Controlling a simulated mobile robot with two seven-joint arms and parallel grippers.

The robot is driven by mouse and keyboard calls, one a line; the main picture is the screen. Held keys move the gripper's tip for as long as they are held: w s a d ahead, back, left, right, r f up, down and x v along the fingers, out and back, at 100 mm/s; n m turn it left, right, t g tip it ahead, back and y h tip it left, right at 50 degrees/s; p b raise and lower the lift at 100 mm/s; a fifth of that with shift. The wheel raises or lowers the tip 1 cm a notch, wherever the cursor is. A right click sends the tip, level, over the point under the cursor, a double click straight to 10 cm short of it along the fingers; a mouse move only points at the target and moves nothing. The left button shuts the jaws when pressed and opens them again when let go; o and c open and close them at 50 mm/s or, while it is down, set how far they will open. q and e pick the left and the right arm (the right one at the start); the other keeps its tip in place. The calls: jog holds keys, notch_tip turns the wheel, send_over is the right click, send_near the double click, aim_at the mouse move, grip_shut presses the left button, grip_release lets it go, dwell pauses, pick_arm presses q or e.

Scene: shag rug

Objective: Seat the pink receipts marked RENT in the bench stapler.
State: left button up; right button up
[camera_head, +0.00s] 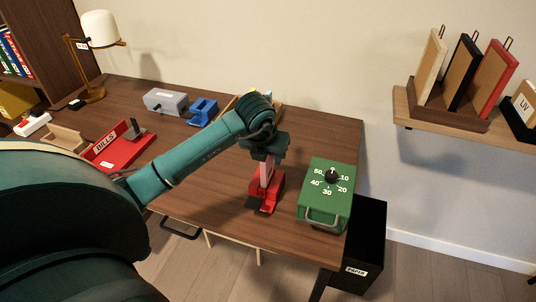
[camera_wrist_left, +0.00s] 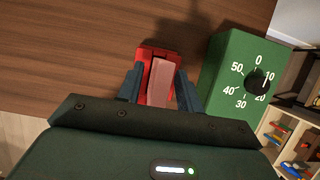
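The pink receipts (camera_head: 266,173) stand upright as a narrow strip above the red bench stapler (camera_head: 274,188). Their lower end meets the stapler, but I cannot tell how deep it sits. No RENT lettering is readable. My left gripper (camera_head: 265,157) is directly over the stapler, pointing down. In the left wrist view, its fingers (camera_wrist_left: 160,82) stand on either side of the pink strip (camera_wrist_left: 162,84), with red stapler (camera_wrist_left: 146,58) showing in a gap at the left finger. The gripper looks open around the receipts. My right gripper is not in view.
A green timer box (camera_head: 325,205) stands close right of the stapler, near the table's edge. A red BILLS tray (camera_head: 121,152), a blue device (camera_head: 203,112) and a grey box (camera_head: 165,102) are on the left. A black bin (camera_head: 368,240) is below the right edge.

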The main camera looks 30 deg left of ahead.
pick_arm(q)
jog(key=v, duration=1.2)
jog(key=s+d+f+m+g+h, duration=0.1)
jog(key=s+d+f+m+h, duration=0.2)
jog(key=d+h, duration=0.5)
jog(key=s+d+f+m+g+h, duration=0.1)
jog(key=s+d+f+g+h, duration=0.2)
jog(key=d, duration=0.8)
jog(key=s+d+r+n+t+h, duration=0.45)
jog(key=r+n+t+h, duration=0.3)
jog(key=h, duration=0.25)
jog(key=w+a+f+n+t+y, duration=0.2)
jog(key=a+f+n+t+y, duration=0.25)
jog(key=n, duration=0.55)
jog(key=w+a+f+n+t+y, duration=0.2)
jog(key=f+n+t+y, duration=0.25)
jog(key=n+y, duration=0.4)
jog(key=s+f+n+g+y, duration=0.2)
jog(key=s+f+n+g, duration=0.3)
jog(key=f, duration=0.8)
jog(key=s+n, duration=0.3)
jog(key=shift+s+f+y, duration=0.3)
jog(key=shift+s, duration=0.05)
